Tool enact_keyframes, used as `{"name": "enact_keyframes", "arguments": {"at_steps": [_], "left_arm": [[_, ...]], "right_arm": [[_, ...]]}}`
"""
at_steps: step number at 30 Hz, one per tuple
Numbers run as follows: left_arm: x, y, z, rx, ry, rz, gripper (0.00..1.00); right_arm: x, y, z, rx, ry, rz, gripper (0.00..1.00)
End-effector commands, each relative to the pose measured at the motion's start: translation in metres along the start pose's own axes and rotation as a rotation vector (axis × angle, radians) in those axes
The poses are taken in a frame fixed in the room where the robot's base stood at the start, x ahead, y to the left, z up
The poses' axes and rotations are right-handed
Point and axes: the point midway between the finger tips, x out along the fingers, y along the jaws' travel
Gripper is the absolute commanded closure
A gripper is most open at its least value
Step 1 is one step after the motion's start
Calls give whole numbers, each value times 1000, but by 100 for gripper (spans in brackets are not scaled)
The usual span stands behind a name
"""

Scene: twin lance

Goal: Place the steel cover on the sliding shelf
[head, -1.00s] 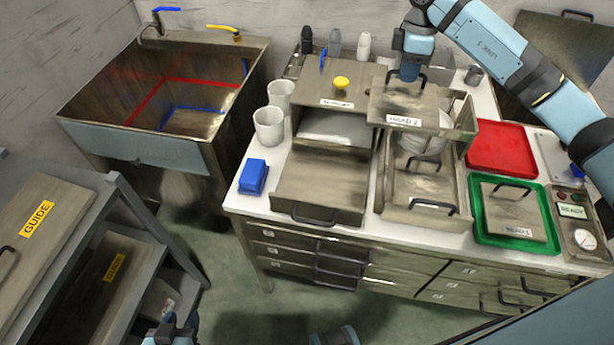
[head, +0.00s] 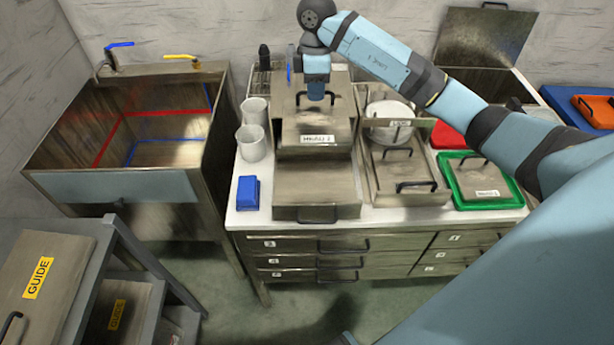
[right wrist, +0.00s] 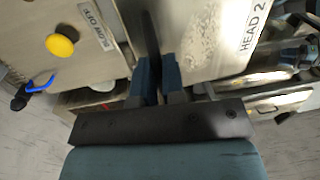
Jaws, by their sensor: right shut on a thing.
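The steel cover (head: 318,136) is a flat plate with a dark handle and a label that reads HEAD 2 in the right wrist view (right wrist: 205,35). My right gripper (head: 316,97) is shut on its handle from above. The cover hangs over the left steel unit, hiding much of its top and opening. A steel sliding shelf (head: 305,190) stands pulled out at that unit's front, bare where it shows, with a dark handle. I cannot tell whether cover and unit touch. My right gripper also shows in the right wrist view (right wrist: 158,70). My left gripper is out of view.
White cups (head: 250,143) and a blue block (head: 248,192) stand left of the unit. To the right are an open steel unit (head: 400,185) with white dishware, a green tray (head: 515,200) and a red tray (head: 446,137). A yellow knob (right wrist: 61,45) is close to my gripper.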

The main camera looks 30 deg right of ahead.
Motion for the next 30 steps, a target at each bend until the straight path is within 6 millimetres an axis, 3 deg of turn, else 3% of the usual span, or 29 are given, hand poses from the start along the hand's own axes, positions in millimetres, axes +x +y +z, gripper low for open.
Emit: {"name": "enact_keyframes", "arguments": {"at_steps": [4, 18, 30], "left_arm": [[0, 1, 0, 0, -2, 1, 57], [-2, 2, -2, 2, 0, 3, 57], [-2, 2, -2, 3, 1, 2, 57]], "right_arm": [[24, 2, 0, 0, -2, -5, 100], [138, 13, 0, -1, -1, -4, 100], [177, 17, 0, 0, -1, -4, 100]]}}
